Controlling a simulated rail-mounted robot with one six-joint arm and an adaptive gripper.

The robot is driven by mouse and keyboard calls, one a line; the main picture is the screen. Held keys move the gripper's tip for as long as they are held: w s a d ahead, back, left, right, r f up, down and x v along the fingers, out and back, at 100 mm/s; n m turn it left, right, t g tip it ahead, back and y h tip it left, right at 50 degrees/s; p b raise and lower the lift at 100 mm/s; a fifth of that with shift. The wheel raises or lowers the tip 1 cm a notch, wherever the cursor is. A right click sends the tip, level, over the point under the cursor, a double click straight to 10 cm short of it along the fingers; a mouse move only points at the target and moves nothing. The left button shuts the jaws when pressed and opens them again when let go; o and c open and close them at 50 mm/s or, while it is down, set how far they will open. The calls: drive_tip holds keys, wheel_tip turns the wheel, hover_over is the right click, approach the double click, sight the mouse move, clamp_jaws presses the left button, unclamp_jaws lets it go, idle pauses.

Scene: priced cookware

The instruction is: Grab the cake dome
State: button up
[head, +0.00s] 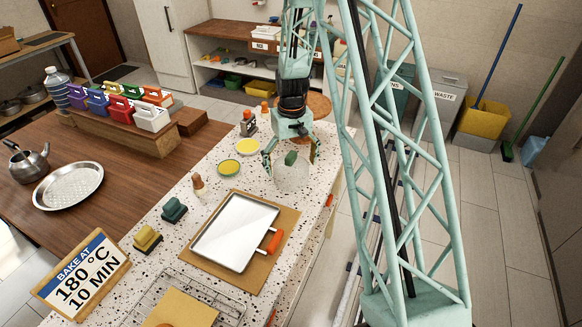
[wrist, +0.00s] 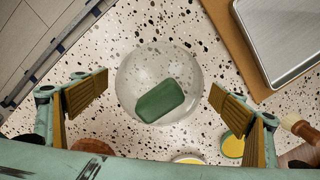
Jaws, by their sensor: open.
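The cake dome (head: 292,178) is a clear, nearly see-through dome on the speckled counter in the head view. In the wrist view the dome (wrist: 136,72) shows as a pale round shape with a green block (wrist: 160,100) at its middle; I cannot tell whether the block is its handle or lies under it. My gripper (head: 290,156) is above the dome and points down at it. In the wrist view my gripper (wrist: 160,97) is open, with one tan-padded finger on each side of the dome and visible gaps between. Nothing is held.
A metal tray (head: 235,232) lies on a brown board close by. Yellow-topped round dishes (head: 229,168) and a wooden-handled brush (head: 198,185) stand left of the dome. A round wooden board (head: 318,104) is behind my gripper. The counter's right edge is close.

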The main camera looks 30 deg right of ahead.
sight(292, 156)
drive_tip(key=c, duration=1)
drive_tip(key=shift+r, duration=0.15)
drive_tip(key=shift+r, duration=1.65)
drive_tip(key=s+d, duration=0.1)
drive_tip(key=s, duration=0.4)
drive_tip(key=s+r, duration=0.1)
drive_tip(key=s, duration=0.4)
drive_tip(key=s+d+b, duration=0.1)
drive_tip(key=s, duration=0.4)
drive_tip(key=shift+s+d+r, duration=0.2)
drive_tip(key=shift+s+d, duration=0.15)
